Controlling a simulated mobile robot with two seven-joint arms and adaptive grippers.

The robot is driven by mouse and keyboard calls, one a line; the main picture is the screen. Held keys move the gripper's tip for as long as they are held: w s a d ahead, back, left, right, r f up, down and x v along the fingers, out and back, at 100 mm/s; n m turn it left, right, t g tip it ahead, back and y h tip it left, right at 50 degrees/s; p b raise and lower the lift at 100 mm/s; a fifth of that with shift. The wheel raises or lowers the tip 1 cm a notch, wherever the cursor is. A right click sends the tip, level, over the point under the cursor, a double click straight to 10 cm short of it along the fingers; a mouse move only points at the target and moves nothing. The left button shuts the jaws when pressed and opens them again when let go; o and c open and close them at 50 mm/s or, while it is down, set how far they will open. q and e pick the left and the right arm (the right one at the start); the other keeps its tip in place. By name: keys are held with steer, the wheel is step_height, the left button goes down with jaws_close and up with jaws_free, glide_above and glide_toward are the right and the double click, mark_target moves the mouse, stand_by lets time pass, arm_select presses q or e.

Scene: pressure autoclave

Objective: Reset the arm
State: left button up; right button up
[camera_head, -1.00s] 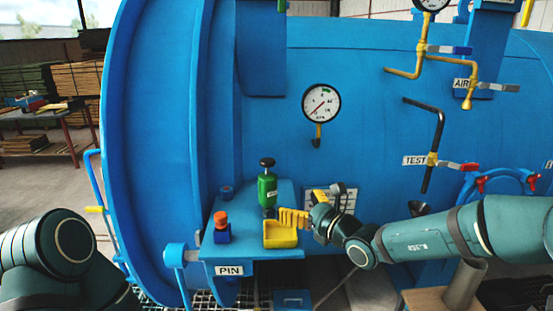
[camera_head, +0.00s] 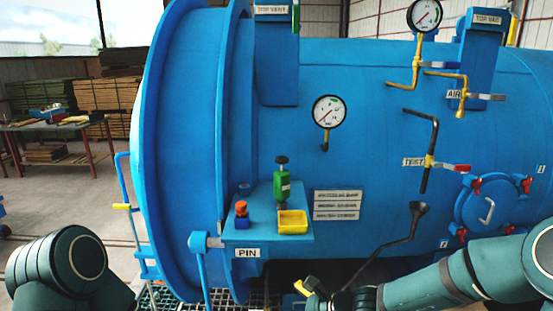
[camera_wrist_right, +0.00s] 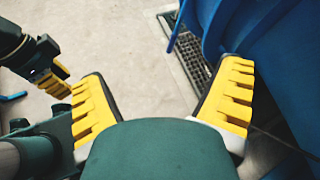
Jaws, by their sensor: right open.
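My right arm (camera_head: 430,290) comes in from the right in the head view. Its gripper (camera_head: 308,288) is low at the bottom edge, below and apart from the blue shelf, and only partly shows. In the right wrist view, my right gripper (camera_wrist_right: 165,70) has its yellow fingers spread wide with nothing between them. My left arm (camera_head: 65,265) is folded at the lower left of the head view, its gripper out of that frame. The left gripper (camera_wrist_right: 57,80) shows at the left of the wrist view, small and side-on, so its opening is unclear.
The blue autoclave (camera_head: 370,80) fills the middle. Its PIN shelf (camera_head: 262,238) carries a yellow tray (camera_head: 292,229), a green valve (camera_head: 282,188) and a red-orange knob (camera_head: 241,208). A black lever (camera_head: 400,238) juts out near my right arm. Concrete floor (camera_wrist_right: 150,50) is open below.

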steer(key=s+d+f+n+g+h+b, duration=0.1)
steer(key=s+d+f+n+h+b, duration=0.1)
steer(key=s+f+n, duration=0.6)
steer(key=s+d+f+n+g+h+b, duration=0.2)
steer(key=s+d+f+n+h, duration=0.2)
steer(key=s+f+n, duration=0.5)
step_height(320, 180, down, 8)
steer(key=shift+s+d+f+n+g, duration=0.1)
steer(key=shift+s+d+n+g, duration=0.2)
steer(key=shift+n, duration=0.3)
